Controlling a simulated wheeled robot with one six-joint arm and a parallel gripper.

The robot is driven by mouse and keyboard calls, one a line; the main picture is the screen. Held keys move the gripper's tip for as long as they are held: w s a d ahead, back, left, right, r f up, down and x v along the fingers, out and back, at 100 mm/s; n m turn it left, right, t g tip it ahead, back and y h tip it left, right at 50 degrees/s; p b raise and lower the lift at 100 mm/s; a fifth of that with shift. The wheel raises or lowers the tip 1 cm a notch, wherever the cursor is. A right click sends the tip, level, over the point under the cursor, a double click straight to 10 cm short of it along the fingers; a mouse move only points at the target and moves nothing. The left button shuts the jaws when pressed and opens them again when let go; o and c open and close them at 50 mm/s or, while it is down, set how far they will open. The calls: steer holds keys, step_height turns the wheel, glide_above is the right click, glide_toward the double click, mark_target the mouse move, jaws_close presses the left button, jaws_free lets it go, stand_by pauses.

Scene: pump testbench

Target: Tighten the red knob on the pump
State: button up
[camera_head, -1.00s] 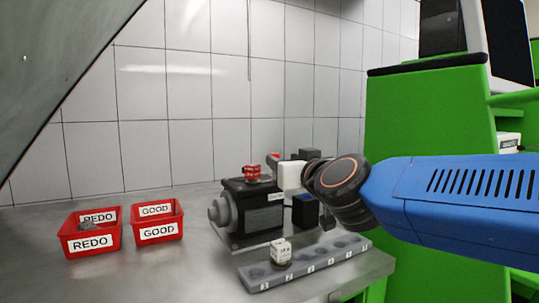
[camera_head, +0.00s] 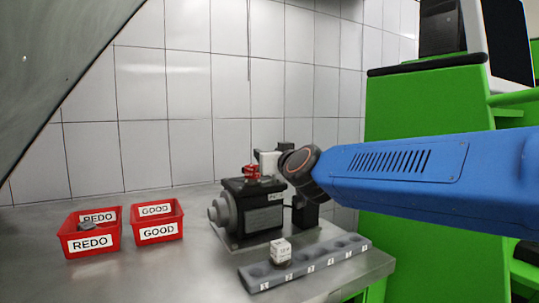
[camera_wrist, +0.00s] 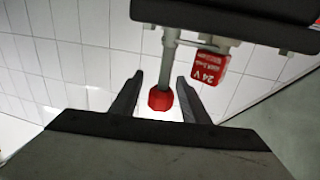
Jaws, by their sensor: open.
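The pump (camera_head: 258,208) is a dark block with a grey round end, standing on a plate on the bench. Red parts (camera_head: 250,172) show on its top; I cannot tell the knob from the red box there. In the wrist view the red knob (camera_wrist: 160,98) sits at the end of a grey pipe. My gripper (camera_wrist: 160,76) is open, with one dark finger on each side of the knob and visible gaps on both sides. In the head view my gripper (camera_head: 268,163) is over the pump's top; its fingers are mostly hidden.
A red box marked 24 V (camera_wrist: 208,68) is close to the right finger. In front of the pump is a grey numbered rack (camera_head: 330,256) with a white-labelled piece (camera_head: 281,252). Red REDO (camera_head: 90,242) and GOOD (camera_head: 158,233) bins stand left. Tiled wall behind.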

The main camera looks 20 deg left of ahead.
steer(key=c, duration=1.1)
steer(key=shift+o, duration=0.2)
steer(key=shift+w+d+m+t+h, duration=0.1)
steer(key=shift+d+m+t+h, duration=0.05)
steer(key=shift+m+t+h, duration=0.5)
steer(key=shift+w+d+m+t+h, duration=0.1)
steer(key=shift+m+t+h, duration=0.3)
steer(key=shift+h, duration=0.35)
steer(key=shift+w+d+m+t+h, duration=0.15)
steer(key=shift+m+t+h, duration=0.15)
steer(key=shift+m+h, duration=0.35)
steer(key=shift+d+m+t+h, duration=0.1)
steer(key=shift+m+t+h, duration=0.25)
steer(key=shift+h, duration=0.5)
steer(key=shift+w+d+m+t+h, duration=0.1)
steer(key=shift+d+m+t+h, duration=0.15)
steer(key=shift+m+h, duration=0.65)
steer(key=shift+d+m+t+h, duration=0.15)
steer(key=shift+d+m+h, duration=0.3)
steer(key=shift+h, duration=0.75)
steer(key=shift+a, duration=0.1)
